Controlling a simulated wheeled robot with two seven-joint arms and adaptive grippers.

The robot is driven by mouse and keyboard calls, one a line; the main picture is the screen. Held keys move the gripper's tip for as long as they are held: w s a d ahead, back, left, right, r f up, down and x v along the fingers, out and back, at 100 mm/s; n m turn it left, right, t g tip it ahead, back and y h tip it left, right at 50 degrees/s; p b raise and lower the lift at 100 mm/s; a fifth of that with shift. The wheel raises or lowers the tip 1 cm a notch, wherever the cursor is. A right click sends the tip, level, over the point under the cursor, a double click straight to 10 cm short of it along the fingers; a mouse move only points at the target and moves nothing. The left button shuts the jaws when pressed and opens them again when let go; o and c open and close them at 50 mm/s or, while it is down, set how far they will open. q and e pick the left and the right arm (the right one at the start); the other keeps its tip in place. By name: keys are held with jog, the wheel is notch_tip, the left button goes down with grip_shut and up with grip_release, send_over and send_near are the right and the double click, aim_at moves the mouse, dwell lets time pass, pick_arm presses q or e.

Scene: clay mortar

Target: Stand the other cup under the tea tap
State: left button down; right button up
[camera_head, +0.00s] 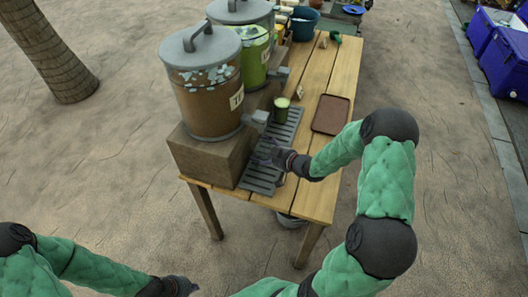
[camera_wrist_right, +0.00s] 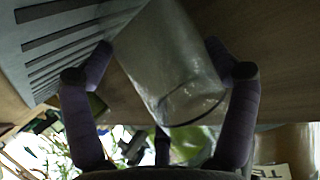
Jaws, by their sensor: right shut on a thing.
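The brown tea urn (camera_head: 205,95) stands on a brown block with its tap (camera_head: 257,118) over the slotted drip tray (camera_head: 259,180). My right gripper (camera_head: 268,153) is low over the drip tray, in front of the tea tap. It is shut on a clear cup (camera_wrist_right: 172,62), which looks empty; in the head view the gripper mostly hides this cup. I cannot tell whether the cup touches the tray. Another cup (camera_head: 281,110), filled green, stands on the tray by the green urn (camera_head: 253,60). My left gripper (camera_head: 180,287) is at the bottom left, away from the table; its fingers are unclear.
A brown serving tray (camera_head: 331,114) lies on the wooden table (camera_head: 316,80) right of the drip tray. A dark bucket (camera_head: 304,23) and small items stand at the far end. Blue coolers (camera_head: 505,62) are off to the right. The table's near edge is close to my right arm.

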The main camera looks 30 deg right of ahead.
jog(key=o, duration=1)
jog(key=shift+r, duration=0.25)
jog(key=p+v, duration=0.4)
jog(key=v, duration=0.8)
